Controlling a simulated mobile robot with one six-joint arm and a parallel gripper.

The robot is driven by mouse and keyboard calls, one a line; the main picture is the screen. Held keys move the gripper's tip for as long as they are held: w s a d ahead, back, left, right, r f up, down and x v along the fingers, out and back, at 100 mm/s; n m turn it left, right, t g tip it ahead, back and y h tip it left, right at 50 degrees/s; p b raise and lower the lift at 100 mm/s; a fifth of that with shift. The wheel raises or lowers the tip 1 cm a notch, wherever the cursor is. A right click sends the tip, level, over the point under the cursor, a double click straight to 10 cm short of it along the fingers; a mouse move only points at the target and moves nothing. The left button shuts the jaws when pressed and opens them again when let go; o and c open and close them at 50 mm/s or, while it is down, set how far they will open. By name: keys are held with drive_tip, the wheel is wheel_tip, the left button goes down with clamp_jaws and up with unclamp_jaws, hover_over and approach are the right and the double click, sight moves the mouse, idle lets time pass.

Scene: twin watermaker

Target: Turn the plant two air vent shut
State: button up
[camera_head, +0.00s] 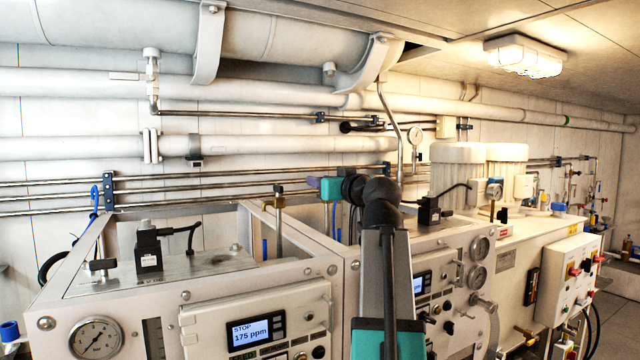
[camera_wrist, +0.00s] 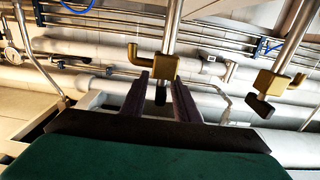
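My gripper (camera_wrist: 164,82) is open in the wrist view, with its two dark fingers apart. A brass valve (camera_wrist: 166,66) on a steel pipe lies at the fingertips. Its black handle (camera_wrist: 160,95) shows between the fingers, with gaps visible on both sides. A second brass valve (camera_wrist: 274,80) with a black handle (camera_wrist: 260,105) is to the right, clear of the fingers. In the head view my gripper (camera_head: 312,182) points left toward a brass valve (camera_head: 278,202) on an upright pipe. No label shows which valve is the plant two air vent.
A frame-topped cabinet (camera_head: 180,300) with a pressure gauge (camera_head: 95,338) and a display reading STOP 175 ppm (camera_head: 250,333) stands at front left. A second cabinet with gauges (camera_head: 480,248) is right of my arm. Horizontal pipes (camera_head: 220,148) run along the wall behind.

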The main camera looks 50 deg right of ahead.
drive_tip(key=b+v, duration=0.3)
drive_tip(key=v, duration=0.9)
drive_tip(key=shift+s, duration=0.3)
